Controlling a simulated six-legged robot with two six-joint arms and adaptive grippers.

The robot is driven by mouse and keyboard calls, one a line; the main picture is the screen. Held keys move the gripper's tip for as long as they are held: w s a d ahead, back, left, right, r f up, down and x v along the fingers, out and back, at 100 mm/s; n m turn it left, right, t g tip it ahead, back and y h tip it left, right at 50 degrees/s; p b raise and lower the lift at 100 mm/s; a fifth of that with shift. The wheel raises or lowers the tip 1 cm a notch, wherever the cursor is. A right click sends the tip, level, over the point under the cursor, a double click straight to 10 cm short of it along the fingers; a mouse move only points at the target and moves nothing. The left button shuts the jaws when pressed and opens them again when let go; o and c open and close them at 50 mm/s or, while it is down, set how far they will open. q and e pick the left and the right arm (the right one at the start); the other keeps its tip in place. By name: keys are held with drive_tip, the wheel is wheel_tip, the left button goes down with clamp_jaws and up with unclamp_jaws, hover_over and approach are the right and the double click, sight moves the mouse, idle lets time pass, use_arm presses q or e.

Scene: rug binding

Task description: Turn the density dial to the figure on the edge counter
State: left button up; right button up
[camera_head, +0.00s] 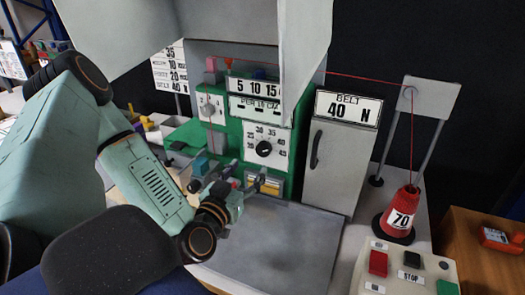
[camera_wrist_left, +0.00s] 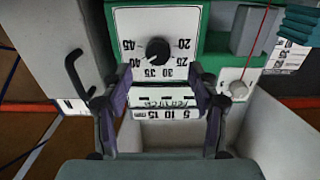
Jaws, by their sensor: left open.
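The density dial (camera_head: 264,149) is a black knob on a white plate numbered 20 to 45, on the front of a green machine. In the left wrist view the same dial (camera_wrist_left: 158,50) appears turned over, its white mark seeming to point near 35. Above it in the head view is a panel reading 5 10 15 (camera_head: 255,88) and another reading PER 10 CM (camera_head: 253,108). I cannot tell which is the edge counter, or its figure. My left gripper (camera_head: 246,173) is open and empty, below and in front of the dial, apart from it. My right gripper is not in view.
A grey cabinet (camera_head: 338,165) marked BELT 40 N stands right of the dial. A red thread runs to a red cone (camera_head: 400,215) labelled 70. A control box (camera_head: 408,262) with STOP and coloured buttons is at front right. The grey bed (camera_head: 275,245) is clear.

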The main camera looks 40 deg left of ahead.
sight(262, 154)
use_arm(q)
drive_tip(key=b+x, duration=0.1)
drive_tip(key=x, duration=0.2)
drive_tip(key=b+x, duration=0.2)
drive_tip(key=x, duration=0.2)
drive_tip(key=shift+w+d+f, duration=0.15)
drive_tip(key=shift+w+d, duration=0.05)
drive_tip(key=shift+w, duration=0.15)
drive_tip(key=shift+d+r, duration=0.1)
drive_tip(key=shift+r, duration=0.25)
drive_tip(key=shift+s+r, duration=0.2)
drive_tip(key=shift+s, duration=0.4)
drive_tip(key=shift+w+a+f, duration=0.2)
drive_tip(key=shift+w+f, duration=0.1)
drive_tip(key=shift+w, duration=0.15)
drive_tip(key=shift+c, duration=1.2)
drive_tip(key=shift+w+f, duration=0.1)
drive_tip(key=shift+w, duration=0.05)
drive_tip(key=shift+c, duration=0.9)
drive_tip(key=shift+s+r, duration=0.2)
drive_tip(key=shift+s, duration=0.15)
drive_tip(key=c, duration=0.4)
drive_tip(key=shift+d, duration=0.1)
drive_tip(key=c, duration=0.3)
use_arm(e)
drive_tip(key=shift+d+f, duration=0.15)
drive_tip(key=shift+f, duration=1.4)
